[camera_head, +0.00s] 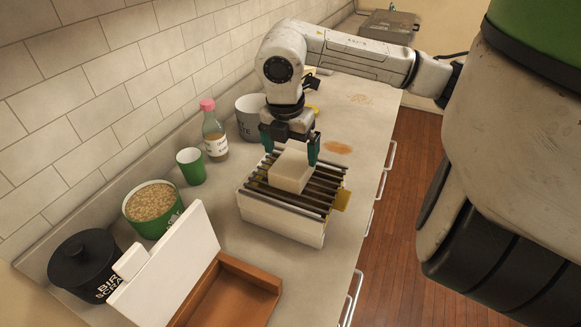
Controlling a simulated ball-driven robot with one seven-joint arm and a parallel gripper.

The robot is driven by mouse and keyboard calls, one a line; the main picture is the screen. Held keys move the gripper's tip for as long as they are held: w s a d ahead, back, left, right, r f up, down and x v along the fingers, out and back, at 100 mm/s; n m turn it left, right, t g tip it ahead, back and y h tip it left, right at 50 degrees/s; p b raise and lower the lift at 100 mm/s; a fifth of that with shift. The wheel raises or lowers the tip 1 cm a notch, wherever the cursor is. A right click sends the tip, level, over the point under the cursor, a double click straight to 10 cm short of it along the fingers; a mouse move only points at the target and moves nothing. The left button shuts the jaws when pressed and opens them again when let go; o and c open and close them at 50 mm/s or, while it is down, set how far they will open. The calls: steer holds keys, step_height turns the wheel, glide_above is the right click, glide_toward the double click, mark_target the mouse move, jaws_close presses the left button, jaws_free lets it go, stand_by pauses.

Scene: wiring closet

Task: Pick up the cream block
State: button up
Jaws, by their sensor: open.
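The cream block (290,172) sits on top of the dark slats of a white slatted box (281,218) on the counter. My gripper (291,154) points down right above the block, with its teal-tipped fingers apart. One finger is at the block's upper left and the other at its upper right. The block's far top edge is partly hidden by the gripper. I cannot tell whether the fingers touch the block.
Left of the slatted box are a green cup (190,166), a bottle with a pink cap (214,135) and a grey mug (250,117). Nearer stand a green tub (167,224), a black lidded pot (87,268) and an open brown box (236,292). The tiled wall bounds the left.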

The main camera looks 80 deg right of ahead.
mark_target(292, 163)
steer(key=shift+s+d+f+p, duration=0.15)
steer(key=shift+f+p, duration=0.35)
steer(key=shift+f, duration=1)
steer(key=shift+s+d+f+p, duration=0.1)
steer(key=shift+f+p, duration=0.4)
steer(key=shift+f, duration=0.95)
steer(key=shift+c, duration=0.2)
steer(key=c, duration=1)
steer(key=shift+o, duration=0.2)
steer(key=shift+r, duration=0.15)
